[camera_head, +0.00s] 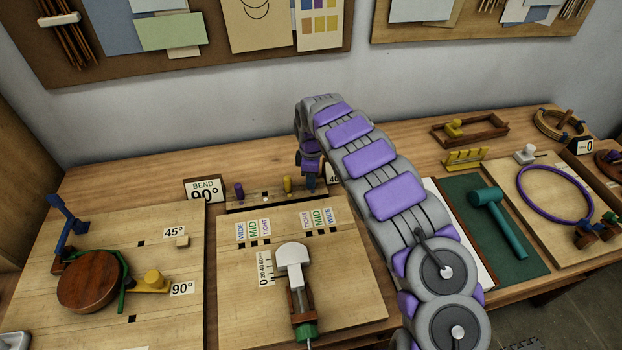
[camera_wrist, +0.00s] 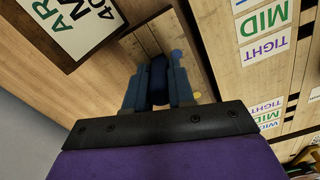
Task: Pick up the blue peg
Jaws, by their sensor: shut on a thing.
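The blue peg (camera_wrist: 159,76) is dark blue and sits between the two blue-grey fingers of my gripper (camera_wrist: 158,92) in the wrist view. My gripper is shut on it. In the head view my gripper (camera_head: 310,182) points down at the right end of the wooden peg rack (camera_head: 250,203), behind the bench boards. The peg is mostly hidden by the fingers there. Whether it still touches the rack I cannot tell. A blue dot and a yellow dot mark the rack beside the fingers in the wrist view.
A purple peg (camera_head: 239,190) and a yellow peg (camera_head: 287,185) stand in the rack to the left of my gripper. A "BEND 90°" card (camera_head: 204,190) stands left of the rack. Another card (camera_wrist: 75,22) is close to the fingers. A clamp board (camera_head: 350,275) lies in front.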

